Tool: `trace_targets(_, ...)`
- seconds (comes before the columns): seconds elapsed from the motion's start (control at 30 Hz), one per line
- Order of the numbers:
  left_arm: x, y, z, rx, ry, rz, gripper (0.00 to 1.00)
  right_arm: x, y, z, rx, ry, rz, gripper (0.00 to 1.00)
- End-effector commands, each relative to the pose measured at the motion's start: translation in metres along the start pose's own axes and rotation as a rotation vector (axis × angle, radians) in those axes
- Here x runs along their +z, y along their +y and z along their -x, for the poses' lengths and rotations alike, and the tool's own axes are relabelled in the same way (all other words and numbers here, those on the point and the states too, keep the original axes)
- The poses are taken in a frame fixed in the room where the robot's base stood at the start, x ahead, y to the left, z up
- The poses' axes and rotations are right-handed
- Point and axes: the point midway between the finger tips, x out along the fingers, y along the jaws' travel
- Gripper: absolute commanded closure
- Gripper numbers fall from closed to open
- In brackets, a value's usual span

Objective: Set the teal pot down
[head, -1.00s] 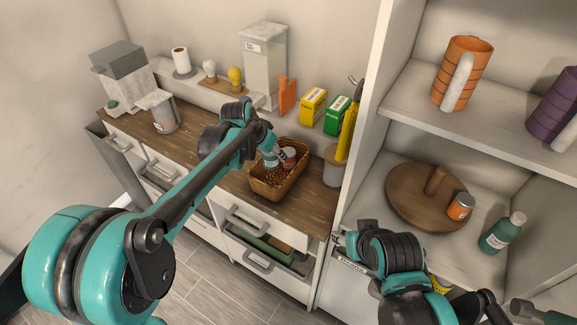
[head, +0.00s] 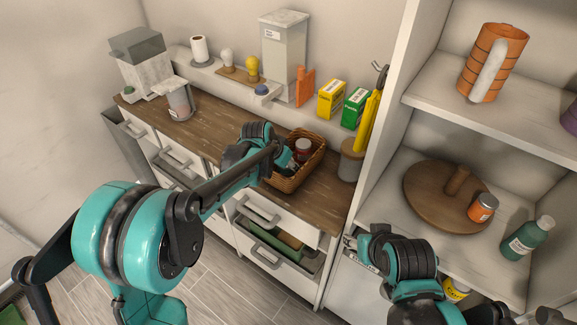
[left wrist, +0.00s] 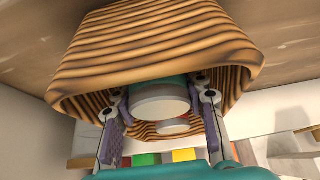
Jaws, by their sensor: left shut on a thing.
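The teal pot (left wrist: 160,103), with a pale round end facing the camera, is between the fingers of my left gripper (left wrist: 162,120) in the left wrist view. The gripper is shut on it. Pot and fingertips are within the rim of the wicker basket (left wrist: 85,75). In the head view, my left gripper (head: 284,162) reaches over the left side of the basket (head: 290,184) on the wooden counter; the arm hides most of the pot. Whether the pot touches the basket's floor cannot be told. My right gripper (head: 352,242) is by the shelf unit's front; its fingers are unclear.
A red jar (head: 303,148) is in the basket beside the pot. A lidded canister (head: 350,160) stands right of the basket. Yellow (head: 331,99) and green (head: 355,107) boxes stand behind. Bare counter (head: 318,205) lies in front. A drawer (head: 282,245) below is open.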

Motion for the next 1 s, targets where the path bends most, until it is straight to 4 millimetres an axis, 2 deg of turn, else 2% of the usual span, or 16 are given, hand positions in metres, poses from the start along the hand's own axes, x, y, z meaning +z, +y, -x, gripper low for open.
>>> trace_targets(0.07,0.002,0.0,-0.003,0.0,0.0,0.0,0.95,0.002,0.0,-0.002,0.0,0.0,0.0,0.51)
trace_targets(0.1,0.001,0.0,-0.003,0.0,0.0,0.0,0.52,0.001,0.0,-0.002,0.0,0.0,0.0,0.51)
trace_targets(0.13,0.001,0.0,-0.002,0.0,0.0,0.0,0.5,0.001,0.0,-0.001,0.0,0.0,0.0,0.51)
trace_targets(0.4,0.001,0.0,-0.002,0.0,0.0,0.0,0.5,0.001,0.0,-0.001,0.0,0.0,0.0,0.51)
trace_targets(0.53,-0.001,0.0,0.007,0.0,0.0,0.001,0.5,-0.002,0.0,0.003,0.0,0.0,0.0,0.51)
trace_targets(1.0,-0.002,0.0,0.102,0.0,-0.001,0.001,0.5,-0.025,0.0,0.035,0.0,0.0,0.0,0.51)
